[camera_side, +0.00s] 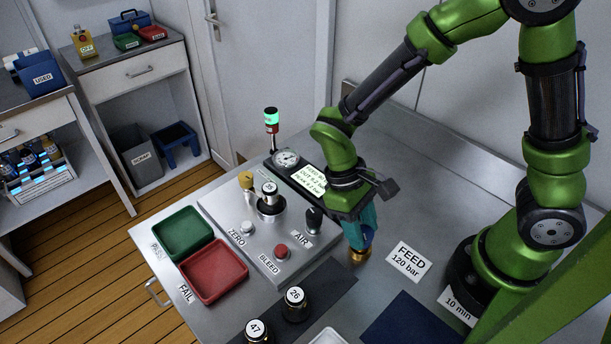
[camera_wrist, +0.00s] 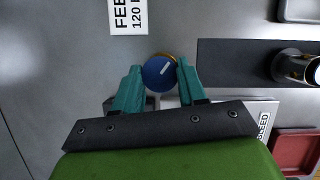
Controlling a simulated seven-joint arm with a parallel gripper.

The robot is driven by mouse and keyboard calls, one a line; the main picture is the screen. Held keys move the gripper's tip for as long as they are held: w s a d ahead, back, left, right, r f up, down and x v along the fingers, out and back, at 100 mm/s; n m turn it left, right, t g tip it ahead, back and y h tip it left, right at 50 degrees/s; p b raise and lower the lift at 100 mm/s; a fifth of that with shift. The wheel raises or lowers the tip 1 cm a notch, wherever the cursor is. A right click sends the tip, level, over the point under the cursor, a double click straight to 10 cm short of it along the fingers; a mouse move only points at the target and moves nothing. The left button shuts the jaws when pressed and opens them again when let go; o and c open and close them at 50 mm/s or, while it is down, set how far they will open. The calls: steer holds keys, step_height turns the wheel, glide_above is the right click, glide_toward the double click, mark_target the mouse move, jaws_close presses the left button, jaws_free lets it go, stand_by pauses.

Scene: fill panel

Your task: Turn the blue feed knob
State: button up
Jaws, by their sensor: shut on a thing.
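The blue feed knob (camera_wrist: 159,72) is a round blue cap with a white pointer line and a brass base, seen between my fingertips in the wrist view. My gripper (camera_wrist: 158,75) has teal fingers shut on the knob, one on each side. In the side view my gripper (camera_side: 359,240) points down at the right edge of the panel (camera_side: 262,262). There the knob's brass base (camera_side: 358,257) shows below the fingers, and most of the blue cap is hidden. A label (camera_side: 408,262) reading "FEED 120 bar" lies to the right of the knob.
On the panel stand the black AIR knob (camera_side: 313,220), red BLEED button (camera_side: 282,251), white ZERO button (camera_side: 247,229) and a gauge (camera_side: 286,159). Green (camera_side: 183,234) and red (camera_side: 214,270) trays sit at left. Numbered cylinders (camera_side: 294,304) stand on a dark strip in front.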

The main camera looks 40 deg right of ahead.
steer(key=m+y, duration=0.1)
steer(key=m, duration=0.2)
steer(key=m+y, duration=0.1)
steer(key=m, duration=0.2)
steer(key=shift+d+m, duration=0.2)
steer(key=shift+m, duration=0.2)
steer(key=shift+y, duration=0.3)
steer(key=o, duration=1)
steer(key=shift+o, duration=0.2)
steer(key=v, duration=1.7)
steer(key=shift+s, duration=0.3)
steer(key=shift+r, duration=0.1)
steer(key=shift+w, duration=0.1)
